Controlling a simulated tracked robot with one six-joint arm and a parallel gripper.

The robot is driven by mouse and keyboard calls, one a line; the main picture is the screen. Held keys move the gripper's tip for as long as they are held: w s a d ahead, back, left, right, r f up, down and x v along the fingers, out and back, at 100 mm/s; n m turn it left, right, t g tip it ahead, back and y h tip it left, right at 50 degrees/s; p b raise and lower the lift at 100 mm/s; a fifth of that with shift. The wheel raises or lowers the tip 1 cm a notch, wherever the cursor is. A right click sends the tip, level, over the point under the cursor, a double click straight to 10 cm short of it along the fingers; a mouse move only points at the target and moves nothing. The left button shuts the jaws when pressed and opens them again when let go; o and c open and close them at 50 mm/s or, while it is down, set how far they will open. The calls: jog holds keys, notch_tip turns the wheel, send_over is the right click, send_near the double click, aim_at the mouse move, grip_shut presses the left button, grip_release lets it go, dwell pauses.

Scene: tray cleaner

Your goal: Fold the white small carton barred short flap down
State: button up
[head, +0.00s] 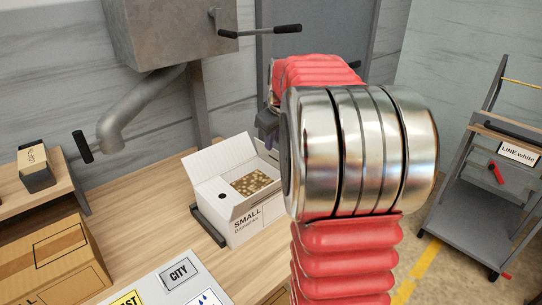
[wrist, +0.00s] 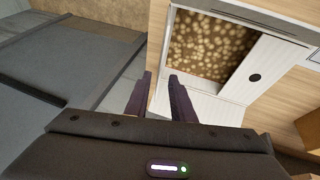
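The white small carton (head: 245,222) stands open on the wooden bench, with brown speckled contents inside. In the head view, a tall flap (head: 213,162) stands up at its back left and another flap (head: 266,152) rises on the right near my gripper. The wrist view shows the carton's flap with a dark round hole (wrist: 265,66) and a white panel (wrist: 212,107) beside my fingers. My gripper (wrist: 160,92) is open, its two dark fingers apart at the carton's edge. I cannot tell whether they touch it. My arm hides most of the gripper in the head view.
A dark bar (head: 208,226) lies along the carton's left side. A brown carton (head: 52,262) and a smaller box (head: 35,167) stand at the left. A sign board (head: 165,288) is in front. A grey pipe (head: 135,108) and levers are behind. A grey cart stands at right.

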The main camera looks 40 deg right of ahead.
aim_at(272, 155)
jog(key=x, duration=0.9)
jog(key=shift+w+d+f, duration=0.1)
jog(key=shift+w+f, duration=0.05)
jog(key=shift+f, duration=0.2)
jog(key=shift+c, duration=0.5)
grip_shut()
dwell(0.4)
jog(key=shift+d, duration=0.15)
